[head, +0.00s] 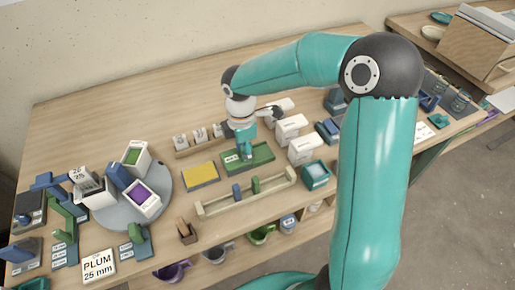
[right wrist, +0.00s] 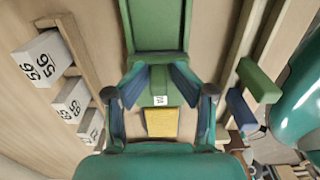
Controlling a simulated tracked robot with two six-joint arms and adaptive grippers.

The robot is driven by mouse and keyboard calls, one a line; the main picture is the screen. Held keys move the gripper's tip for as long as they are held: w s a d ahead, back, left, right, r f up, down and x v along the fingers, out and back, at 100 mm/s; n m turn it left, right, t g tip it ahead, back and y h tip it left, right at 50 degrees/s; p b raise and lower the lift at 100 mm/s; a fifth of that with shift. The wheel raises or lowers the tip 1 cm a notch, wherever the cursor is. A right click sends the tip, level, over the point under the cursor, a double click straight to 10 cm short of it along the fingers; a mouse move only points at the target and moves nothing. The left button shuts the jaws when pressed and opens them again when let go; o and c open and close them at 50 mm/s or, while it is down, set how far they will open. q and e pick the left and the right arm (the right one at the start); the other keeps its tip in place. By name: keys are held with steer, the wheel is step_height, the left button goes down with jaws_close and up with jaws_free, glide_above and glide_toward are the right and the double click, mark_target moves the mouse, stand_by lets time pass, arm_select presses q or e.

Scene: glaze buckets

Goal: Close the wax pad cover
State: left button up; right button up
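The yellow wax pad (head: 200,176) lies in a dark frame on the table in the head view. Just right of it, a flat green plate (head: 263,157), which looks like the open cover, lies with an upright green tab on it. My right gripper (head: 244,143) points down over this tab. In the right wrist view, the green plate (right wrist: 158,25), the tab with a W label (right wrist: 160,99) and the yellow pad (right wrist: 162,123) line up. My right fingertips (right wrist: 159,78) are on both sides of the tab; contact is unclear. My left gripper is not in view.
A wooden rail (head: 225,205) with blue and green sliders stands in front. White numbered blocks (head: 181,142) stand behind, white boxes (head: 291,128) to the right. A grey turntable (head: 112,213) with glaze buckets is at the left. The table's back left is clear.

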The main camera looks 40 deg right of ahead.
stand_by(0.5)
steer(key=shift+w+r+p, duration=0.1)
steer(key=shift+r+p, duration=0.35)
steer(key=shift+p, duration=0.05)
step_height(320, 180, up, 6)
steer(key=p, duration=0.5)
steer(key=shift+r, duration=0.15)
